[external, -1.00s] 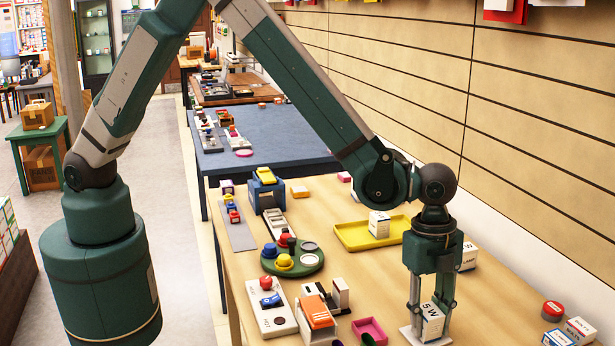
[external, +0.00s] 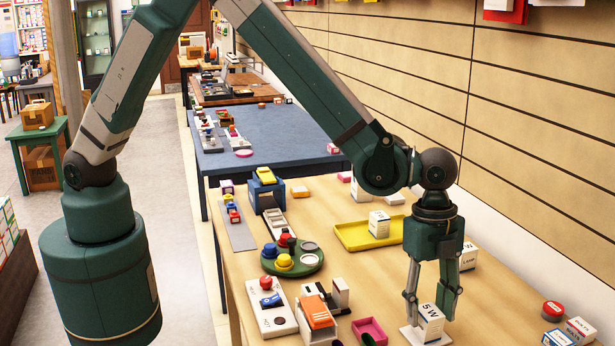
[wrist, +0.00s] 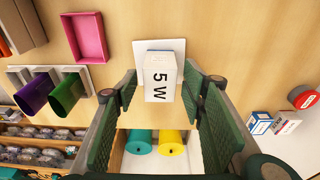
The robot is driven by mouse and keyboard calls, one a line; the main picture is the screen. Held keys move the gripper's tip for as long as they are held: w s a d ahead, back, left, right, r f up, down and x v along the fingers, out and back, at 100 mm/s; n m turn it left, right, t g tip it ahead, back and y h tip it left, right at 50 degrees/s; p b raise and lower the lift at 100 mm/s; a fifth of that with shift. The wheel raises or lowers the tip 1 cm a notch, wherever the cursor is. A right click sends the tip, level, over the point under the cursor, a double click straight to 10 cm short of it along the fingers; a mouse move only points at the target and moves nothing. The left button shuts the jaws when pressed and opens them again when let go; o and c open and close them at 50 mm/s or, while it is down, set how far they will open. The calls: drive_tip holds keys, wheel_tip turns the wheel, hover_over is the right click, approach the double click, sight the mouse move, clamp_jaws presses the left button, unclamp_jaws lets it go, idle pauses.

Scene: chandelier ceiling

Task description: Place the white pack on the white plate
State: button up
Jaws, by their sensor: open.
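The white pack (external: 431,323), marked "5 W", stands upright on the white plate (external: 408,334) on the wooden table. In the wrist view the pack (wrist: 160,75) covers much of the plate (wrist: 176,45), whose far edge shows beyond it. My gripper (external: 430,298) is open and points down around the upper part of the pack. In the wrist view its fingers (wrist: 160,92) are on either side of the pack, with gaps between them and it. The underside of the pack is hidden.
A pink tray (external: 369,331) and an orange-topped block (external: 317,311) lie left of the plate. A yellow tray (external: 350,237) with another white box (external: 379,224) is behind. A red round item (external: 553,308) and small boxes (external: 579,329) are to the right.

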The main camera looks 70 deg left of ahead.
sight(425, 306)
drive_tip(key=r, duration=0.3)
drive_tip(key=a+r, duration=0.1)
drive_tip(key=r, duration=0.5)
drive_tip(key=shift+a+r+p, duration=0.1)
drive_tip(key=shift+a+p, duration=0.1)
drive_tip(key=shift+p, duration=0.2)
drive_tip(key=shift+a+r, duration=0.2)
drive_tip(key=shift+a, duration=0.05)
drive_tip(key=s+a+r+n+t, duration=0.1)
drive_tip(key=s+a+r+n, duration=0.2)
drive_tip(key=a+r, duration=0.45)
drive_tip(key=s+a+r+n+t, duration=0.1)
drive_tip(key=s+a+r+n, duration=0.2)
drive_tip(key=a, duration=0.8)
drive_tip(key=s+a+r+n+t, duration=0.2)
drive_tip(key=a+r+n, duration=0.1)
drive_tip(key=a+r, duration=0.5)
drive_tip(key=s+a+n+t+y, duration=0.1)
drive_tip(key=s+a+n+t, duration=0.2)
drive_tip(key=s+a+n, duration=0.6)
drive_tip(key=s+a, duration=1)
drive_tip(key=a, duration=0.2)
drive_tip(key=shift+s+a+y, duration=0.35)
drive_tip(key=shift+y, duration=0.05)
